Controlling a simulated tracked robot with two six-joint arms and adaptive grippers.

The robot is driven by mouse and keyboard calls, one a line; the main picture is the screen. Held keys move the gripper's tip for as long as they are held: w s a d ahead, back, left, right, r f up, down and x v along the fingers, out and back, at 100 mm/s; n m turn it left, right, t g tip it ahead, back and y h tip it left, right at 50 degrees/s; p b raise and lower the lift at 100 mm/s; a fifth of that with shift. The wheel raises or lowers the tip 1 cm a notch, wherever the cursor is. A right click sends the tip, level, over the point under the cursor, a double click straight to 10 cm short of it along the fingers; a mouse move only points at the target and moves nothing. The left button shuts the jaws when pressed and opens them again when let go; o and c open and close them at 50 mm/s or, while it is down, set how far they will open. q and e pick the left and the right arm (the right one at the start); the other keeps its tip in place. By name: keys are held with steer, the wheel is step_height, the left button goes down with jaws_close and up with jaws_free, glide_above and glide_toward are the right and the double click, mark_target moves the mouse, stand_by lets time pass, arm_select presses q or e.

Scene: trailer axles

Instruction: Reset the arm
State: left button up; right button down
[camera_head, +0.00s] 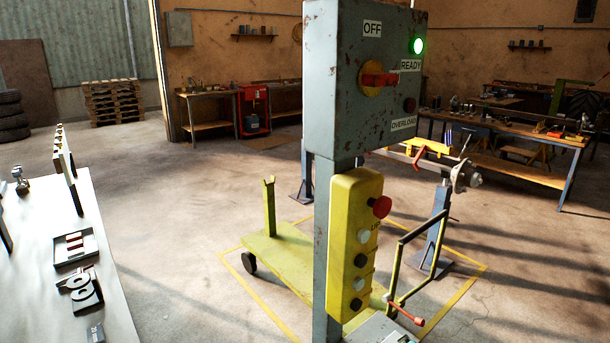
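Neither of my grippers nor my arms can be made out in the head view. A worn grey control box (345,110) stands close in front on a grey post (322,230). It has a red rotary switch (378,80) on a yellow disc below an OFF label. A green lamp (417,46) is lit above the READY label. A dark red lamp (409,105) above the OVERLOAD label looks unlit. Below hangs a yellow button station (352,240) with a red mushroom button (380,206) and several white and black buttons.
A white table (110,285) with a small tray (75,246) and black parts is at left. Behind the post are a yellow-green cart (290,255), an axle hub (465,176) on a stand, and a yellow floor outline. Workbenches (520,160) line the back. The left-centre floor is open.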

steer(key=s+f+n+g+y, duration=0.1)
steer(key=s+f+n+g, duration=0.3)
steer(key=f, duration=1)
steer(key=s+a+f+n+g+y, duration=0.1)
steer(key=s+a+f+n+g, duration=0.1)
steer(key=s, duration=0.5)
steer(key=s+a+f+n+g+y, duration=0.2)
steer(key=s+a+f, duration=0.2)
steer(key=s+f, duration=0.3)
steer(key=s+a+f+n+g+y, duration=0.2)
steer(key=s+a+f+g, duration=0.1)
steer(key=s, duration=0.4)
steer(key=shift+x, duration=0.95)
steer(key=shift+a, duration=0.1)
